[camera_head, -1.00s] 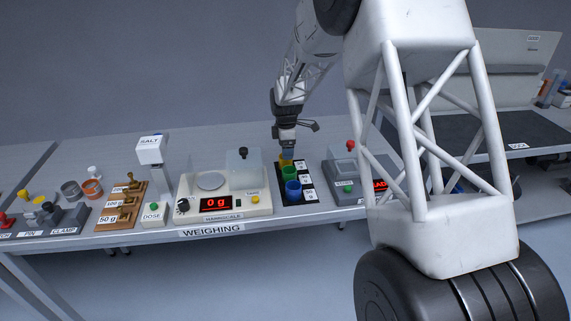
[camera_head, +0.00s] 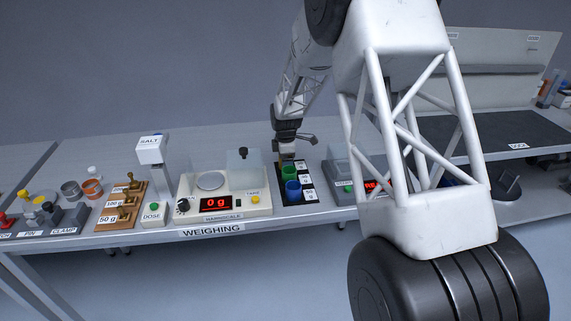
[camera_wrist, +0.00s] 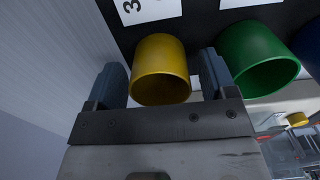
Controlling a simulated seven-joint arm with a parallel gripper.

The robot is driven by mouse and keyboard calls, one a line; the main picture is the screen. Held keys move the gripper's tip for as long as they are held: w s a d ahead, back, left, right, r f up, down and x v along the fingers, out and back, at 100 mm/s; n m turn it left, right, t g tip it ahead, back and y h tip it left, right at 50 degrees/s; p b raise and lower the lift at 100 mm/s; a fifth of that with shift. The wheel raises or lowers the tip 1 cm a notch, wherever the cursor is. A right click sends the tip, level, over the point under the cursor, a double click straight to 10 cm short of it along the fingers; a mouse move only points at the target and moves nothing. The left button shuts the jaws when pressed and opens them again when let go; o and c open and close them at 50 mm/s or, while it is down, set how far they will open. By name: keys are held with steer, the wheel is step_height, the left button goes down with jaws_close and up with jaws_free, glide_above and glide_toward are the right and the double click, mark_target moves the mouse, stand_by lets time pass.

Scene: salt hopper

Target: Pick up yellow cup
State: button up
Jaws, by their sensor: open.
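The yellow cup (camera_wrist: 160,72) lies between the two open fingers of my gripper (camera_wrist: 162,85) in the wrist view, with a gap visible on the right and little on the left. It is hidden behind my gripper (camera_head: 287,157) in the head view. The green cup (camera_wrist: 257,56) is just right of the right finger; it also shows in the head view (camera_head: 288,172), in front of my gripper. The cups are on a black rack (camera_head: 310,196) with white labels.
A blue cup (camera_head: 293,190) stands at the near end of the rack. The scale (camera_head: 225,200), reading 0 g, is left of the rack. A grey device (camera_head: 343,172) stands close on the right. The salt hopper (camera_head: 151,150) is further left.

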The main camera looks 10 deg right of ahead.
steer(key=shift+f, duration=0.2)
stand_by(0.4)
steer(key=shift+c, duration=0.4)
steer(key=c, duration=0.9)
step_height(320, 180, up, 10)
stand_by(0.5)
